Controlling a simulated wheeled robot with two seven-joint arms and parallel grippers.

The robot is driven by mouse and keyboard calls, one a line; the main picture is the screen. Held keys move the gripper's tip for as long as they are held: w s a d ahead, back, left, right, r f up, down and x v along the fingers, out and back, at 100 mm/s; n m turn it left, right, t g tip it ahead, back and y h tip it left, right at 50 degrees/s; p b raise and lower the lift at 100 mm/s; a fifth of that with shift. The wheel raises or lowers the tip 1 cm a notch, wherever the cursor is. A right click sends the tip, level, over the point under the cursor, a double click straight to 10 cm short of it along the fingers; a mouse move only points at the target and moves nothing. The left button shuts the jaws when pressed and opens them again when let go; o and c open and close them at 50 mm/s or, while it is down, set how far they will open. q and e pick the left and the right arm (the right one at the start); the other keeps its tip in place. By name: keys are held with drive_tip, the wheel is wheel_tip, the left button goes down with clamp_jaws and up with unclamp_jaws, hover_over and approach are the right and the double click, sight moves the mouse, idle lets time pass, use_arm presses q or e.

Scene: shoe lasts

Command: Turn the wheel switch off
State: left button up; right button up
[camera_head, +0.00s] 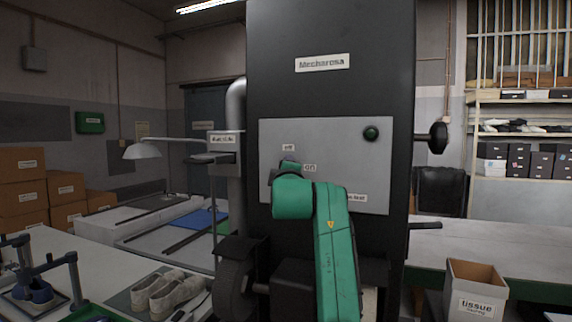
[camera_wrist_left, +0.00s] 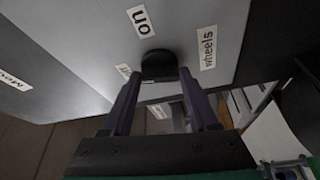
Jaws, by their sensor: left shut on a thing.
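The wheel switch (camera_wrist_left: 158,62) is a dark knob on the light grey panel (camera_head: 340,140) of the black machine. In the left wrist view, an "on" label sits above the knob and a "wheels" label to its right; another label beside it is partly covered. My left gripper (camera_wrist_left: 159,78) is shut on the knob, with one finger on each side. In the head view my green left arm hides the knob and fingertips. "off" and "on" labels show just above the arm there. I cannot tell which label the knob points to. My right gripper is not in view.
Shoes (camera_head: 165,292) lie on the left table. A tissue box (camera_head: 475,292) stands at the lower right.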

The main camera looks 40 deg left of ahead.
use_arm(q)
drive_tip(key=shift+r+n+g+p, duration=0.1)
drive_tip(key=shift+n+g+p, duration=0.4)
drive_tip(key=shift+n+p, duration=0.55)
drive_tip(key=shift+n, duration=0.35)
drive_tip(key=o, duration=1.4)
drive_tip(key=b+v, duration=0.7)
drive_tip(key=v, duration=0.7)
drive_tip(key=shift+s+r+b, duration=0.15)
drive_tip(key=shift+s+b, duration=0.15)
drive_tip(key=shift+s, duration=0.05)
